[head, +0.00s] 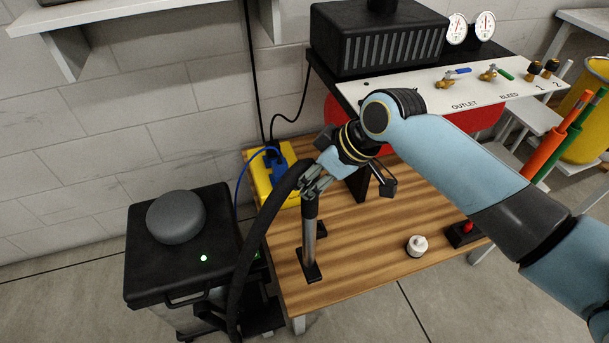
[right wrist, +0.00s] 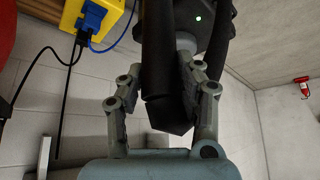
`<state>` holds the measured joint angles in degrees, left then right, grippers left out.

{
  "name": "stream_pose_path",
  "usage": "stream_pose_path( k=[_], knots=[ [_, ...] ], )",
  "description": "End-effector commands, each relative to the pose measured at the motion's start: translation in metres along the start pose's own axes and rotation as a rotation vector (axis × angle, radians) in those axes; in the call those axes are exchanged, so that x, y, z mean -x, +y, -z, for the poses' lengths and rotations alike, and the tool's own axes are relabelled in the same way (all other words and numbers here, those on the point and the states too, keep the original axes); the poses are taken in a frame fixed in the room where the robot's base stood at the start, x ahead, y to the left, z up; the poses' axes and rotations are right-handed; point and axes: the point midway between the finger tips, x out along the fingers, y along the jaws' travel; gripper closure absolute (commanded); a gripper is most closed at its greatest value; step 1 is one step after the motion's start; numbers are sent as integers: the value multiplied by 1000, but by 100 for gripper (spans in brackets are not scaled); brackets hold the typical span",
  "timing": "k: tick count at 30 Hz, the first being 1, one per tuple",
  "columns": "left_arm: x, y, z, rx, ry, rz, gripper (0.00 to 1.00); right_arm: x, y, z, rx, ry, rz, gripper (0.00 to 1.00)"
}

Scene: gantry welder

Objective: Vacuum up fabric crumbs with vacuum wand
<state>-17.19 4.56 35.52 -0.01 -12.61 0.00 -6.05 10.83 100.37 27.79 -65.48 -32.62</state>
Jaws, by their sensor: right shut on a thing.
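The vacuum wand (head: 309,232) has a silver tube, a black grip and a flat black nozzle (head: 309,270). It stands nearly upright, with the nozzle at the left front part of the wooden table (head: 360,265); I cannot tell whether it touches. My right gripper (head: 312,182) is shut on the wand's top. In the right wrist view the black wand grip (right wrist: 165,85) sits between its fingers (right wrist: 163,100). A thick black hose (head: 262,225) runs from there down toward the black vacuum unit (head: 140,265). I can make out no fabric crumbs. My left gripper is out of view.
A yellow box with a blue plug (head: 262,190) stands at the table's back left. A white knob-like item (head: 417,246) and a dark block with a red part (head: 466,232) stand to the right. A gauge panel (head: 440,88) overhangs the back. The front middle is clear.

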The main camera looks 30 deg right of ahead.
Motion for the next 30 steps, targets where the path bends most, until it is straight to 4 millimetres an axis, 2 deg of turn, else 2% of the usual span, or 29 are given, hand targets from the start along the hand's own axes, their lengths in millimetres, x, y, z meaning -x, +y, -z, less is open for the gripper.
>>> stream_pose_path(
  k=[3, 12, 30],
  knots=[
    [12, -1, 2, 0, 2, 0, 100, 12, 4, 4, 1, 0, -1, 100],
    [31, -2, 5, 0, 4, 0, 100, 29, 12, 6, 1, 1, -1, 100],
    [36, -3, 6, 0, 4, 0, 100, 34, 15, 5, 0, 1, 0, 100]
  ],
)
